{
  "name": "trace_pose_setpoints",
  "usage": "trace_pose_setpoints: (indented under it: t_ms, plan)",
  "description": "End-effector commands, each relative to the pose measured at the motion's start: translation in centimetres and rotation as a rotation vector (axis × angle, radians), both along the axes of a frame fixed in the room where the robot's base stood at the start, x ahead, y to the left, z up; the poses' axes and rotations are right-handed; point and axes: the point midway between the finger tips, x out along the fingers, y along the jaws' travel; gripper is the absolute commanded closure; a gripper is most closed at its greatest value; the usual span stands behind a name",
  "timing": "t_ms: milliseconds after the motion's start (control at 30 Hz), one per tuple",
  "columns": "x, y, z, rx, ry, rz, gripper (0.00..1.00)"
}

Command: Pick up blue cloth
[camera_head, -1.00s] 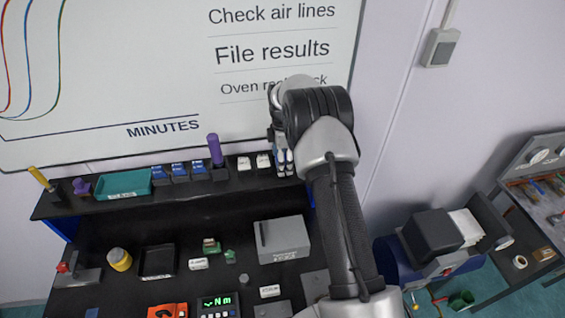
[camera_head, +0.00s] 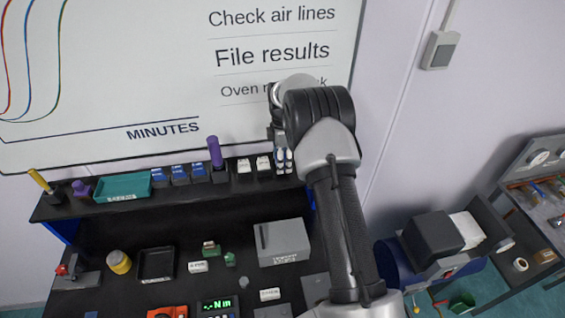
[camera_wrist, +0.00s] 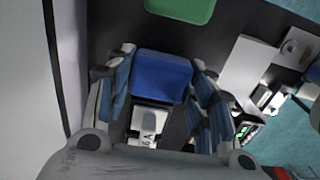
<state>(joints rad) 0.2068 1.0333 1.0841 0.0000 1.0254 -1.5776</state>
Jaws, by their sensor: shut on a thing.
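The blue cloth (camera_wrist: 163,78) shows in the wrist view as a smooth, block-like blue shape between my fingertips. My gripper (camera_wrist: 158,88) is shut on it, with the blue-lined fingers on its left and right sides. In the head view my gripper (camera_head: 283,158) hangs at the right end of the dark shelf, at the shelf's height or above it. The held cloth cannot be made out there, because my own arm and fingers cover that spot.
The dark shelf (camera_head: 120,207) carries a green tray (camera_head: 122,187), blue labelled boxes (camera_head: 180,174), a purple cylinder (camera_head: 214,151) and white boxes (camera_head: 254,166). The whiteboard (camera_head: 180,60) stands close behind. A grey box (camera_head: 283,243) is on the bench below.

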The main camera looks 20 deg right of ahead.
Motion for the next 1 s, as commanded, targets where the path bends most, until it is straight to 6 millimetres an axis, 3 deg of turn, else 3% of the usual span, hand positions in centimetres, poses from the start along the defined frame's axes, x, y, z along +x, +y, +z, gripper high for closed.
trace_pose_setpoints:
  t_ms: [167,400,600,800,1000]
  plan:
    - [0.2,0.0,3.4,-0.001,-0.007,0.000,0.67]
    - [0.1,0.0,10.5,-0.002,-0.008,0.000,0.67]
    - [0.1,0.0,15.4,-0.001,-0.005,0.000,0.67]
    - [0.1,0.0,18.1,0.000,-0.002,0.000,0.67]
    - [0.0,0.0,18.8,0.000,-0.001,0.000,0.67]
